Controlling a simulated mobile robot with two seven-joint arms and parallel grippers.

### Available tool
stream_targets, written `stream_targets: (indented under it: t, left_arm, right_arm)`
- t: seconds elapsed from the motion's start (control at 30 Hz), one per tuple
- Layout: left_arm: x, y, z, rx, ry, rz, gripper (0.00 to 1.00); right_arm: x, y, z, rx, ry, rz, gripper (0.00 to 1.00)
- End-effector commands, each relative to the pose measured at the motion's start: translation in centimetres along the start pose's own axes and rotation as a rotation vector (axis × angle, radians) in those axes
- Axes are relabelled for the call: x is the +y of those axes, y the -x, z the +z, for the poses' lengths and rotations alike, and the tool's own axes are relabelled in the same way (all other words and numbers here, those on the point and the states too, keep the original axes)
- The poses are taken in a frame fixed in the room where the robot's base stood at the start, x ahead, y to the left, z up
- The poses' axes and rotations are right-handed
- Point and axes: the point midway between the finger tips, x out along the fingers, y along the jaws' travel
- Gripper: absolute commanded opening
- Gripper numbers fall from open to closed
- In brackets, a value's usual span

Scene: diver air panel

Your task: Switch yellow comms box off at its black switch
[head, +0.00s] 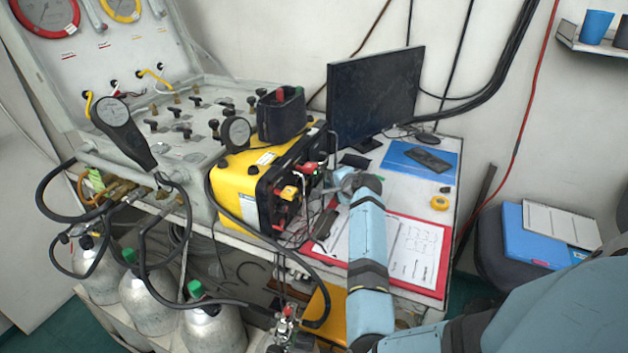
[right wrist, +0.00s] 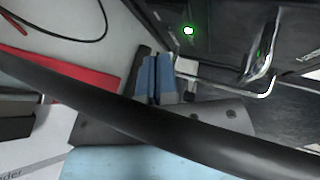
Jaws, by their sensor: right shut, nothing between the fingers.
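The yellow comms box (head: 238,192) stands on the bench, its black front panel facing right with red and yellow plugs and cables in it. My right gripper (head: 330,185) is beside that panel at its right end. In the right wrist view my blue fingertips (right wrist: 158,80) are together and empty, close to the black panel (right wrist: 220,25). A green light (right wrist: 188,30) glows on the panel, and a bent metal guard (right wrist: 262,70) stands out from it. I cannot clearly pick out the black switch. My left gripper is not in view.
A black hose (right wrist: 130,112) crosses in front of the right wrist camera. A monitor (head: 375,92) stands behind the arm. A red clipboard (head: 432,282) with papers lies under the arm. Gauges, hoses and several cylinders (head: 215,325) fill the left side.

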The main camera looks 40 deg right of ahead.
Motion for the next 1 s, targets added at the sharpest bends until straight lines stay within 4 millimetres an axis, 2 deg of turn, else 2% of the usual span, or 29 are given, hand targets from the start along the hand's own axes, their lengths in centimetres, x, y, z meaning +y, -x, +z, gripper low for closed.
stream_targets:
  t: [0.23,1.0]
  left_arm:
    - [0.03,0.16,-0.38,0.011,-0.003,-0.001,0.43]
    - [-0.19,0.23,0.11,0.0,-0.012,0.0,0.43]
  right_arm:
    - [-0.64,-0.77,0.61,-0.001,0.0,0.0,0.0]
    - [-0.64,-0.78,0.59,0.0,0.0,-0.001,0.0]
